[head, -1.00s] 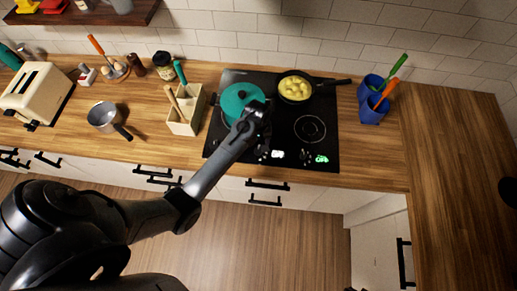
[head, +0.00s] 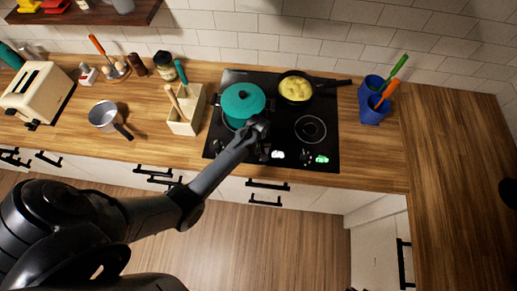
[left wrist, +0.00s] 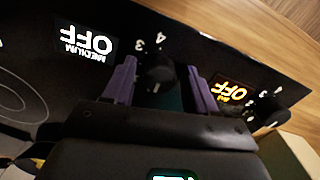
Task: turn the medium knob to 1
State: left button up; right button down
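In the left wrist view, upside down, a dark knob (left wrist: 155,72) stands between the two purple fingers of my left gripper (left wrist: 160,82). The fingers are apart, with a gap showing on the right side of the knob. The figures 3 and 4 show on the panel by the knob. A white display (left wrist: 85,42) beside it reads OFF and MEDIUM. In the head view my left gripper (head: 263,145) is over the front part of the black cooktop (head: 285,120), hiding the knob there. My right gripper is not in view.
A teal pot (head: 243,101) stands just behind my left gripper. A pan (head: 296,87) with yellow food is at the back right. An orange OFF display (left wrist: 230,90) and another knob (left wrist: 265,105) are right in the wrist view. A green display (head: 321,159) is at the cooktop's front.

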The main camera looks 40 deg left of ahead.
pick_arm(q)
jog(key=c, duration=0.9)
jog(key=shift+r, duration=0.1)
jog(key=shift+r+m+p, duration=0.1)
jog(key=shift+m+p, duration=0.75)
jog(key=shift+m, duration=0.05)
jog(key=shift+m+p, duration=0.55)
jog(key=shift+m, duration=0.25)
jog(key=m+p, duration=0.1)
jog(key=m, duration=0.1)
jog(key=shift+a+m, duration=0.1)
jog(key=shift+m, duration=0.3)
jog(key=shift+m+p, duration=0.45)
jog(key=shift+m, duration=0.35)
jog(key=shift+f, duration=0.2)
